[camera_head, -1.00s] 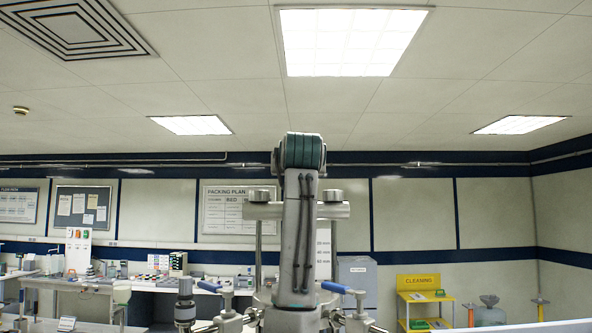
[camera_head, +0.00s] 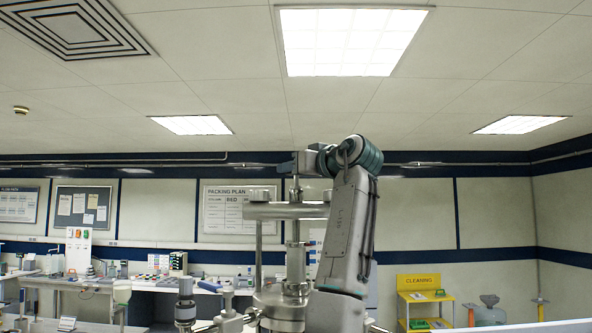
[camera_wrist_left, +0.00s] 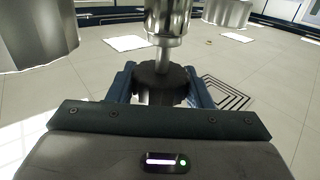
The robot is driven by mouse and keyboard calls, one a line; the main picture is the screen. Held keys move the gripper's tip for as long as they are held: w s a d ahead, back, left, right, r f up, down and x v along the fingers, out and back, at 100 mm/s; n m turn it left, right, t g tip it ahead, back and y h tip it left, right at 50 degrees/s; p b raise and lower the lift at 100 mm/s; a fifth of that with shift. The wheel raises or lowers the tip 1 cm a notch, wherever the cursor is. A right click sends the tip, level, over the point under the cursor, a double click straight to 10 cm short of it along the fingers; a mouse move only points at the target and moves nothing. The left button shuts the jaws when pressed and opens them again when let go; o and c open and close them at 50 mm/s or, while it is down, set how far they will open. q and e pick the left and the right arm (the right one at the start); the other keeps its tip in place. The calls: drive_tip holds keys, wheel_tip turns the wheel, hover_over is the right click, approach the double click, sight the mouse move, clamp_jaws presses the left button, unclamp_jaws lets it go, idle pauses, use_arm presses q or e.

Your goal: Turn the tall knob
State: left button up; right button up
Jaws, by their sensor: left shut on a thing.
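The tall knob is a dark, ridged cap (camera_wrist_left: 160,80) on a bright metal stem (camera_wrist_left: 167,22). It sits between the two blue fingers of my left gripper (camera_wrist_left: 160,86) in the left wrist view, which looks upside down. The fingers are closed on its sides. In the head view, my left gripper (camera_head: 292,167) is at the top of the thin stem above the metal column's crossplate (camera_head: 287,211). There the knob is mostly hidden by the fingers. My right gripper is not in view.
A large nut (camera_head: 258,195) stands on the crossplate beside the stem. Workbenches (camera_head: 67,283) and a yellow cleaning cart (camera_head: 421,296) stand farther back.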

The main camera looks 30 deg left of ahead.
use_arm(q)
drive_tip(key=shift+n+g+y, duration=0.4)
drive_tip(key=shift+n+g, duration=0.8)
drive_tip(key=shift+g, duration=0.6)
drive_tip(key=o, duration=1)
drive_tip(key=shift+d+f+b, duration=0.15)
drive_tip(key=shift+d+b, duration=0.25)
drive_tip(key=shift+d, duration=0.15)
drive_tip(key=d+b, duration=0.1)
drive_tip(key=d, duration=0.2)
drive_tip(key=d+b, duration=0.1)
drive_tip(key=d, duration=0.2)
drive_tip(key=s+d+b, duration=0.1)
drive_tip(key=d, duration=0.2)
drive_tip(key=shift+d, duration=0.35)
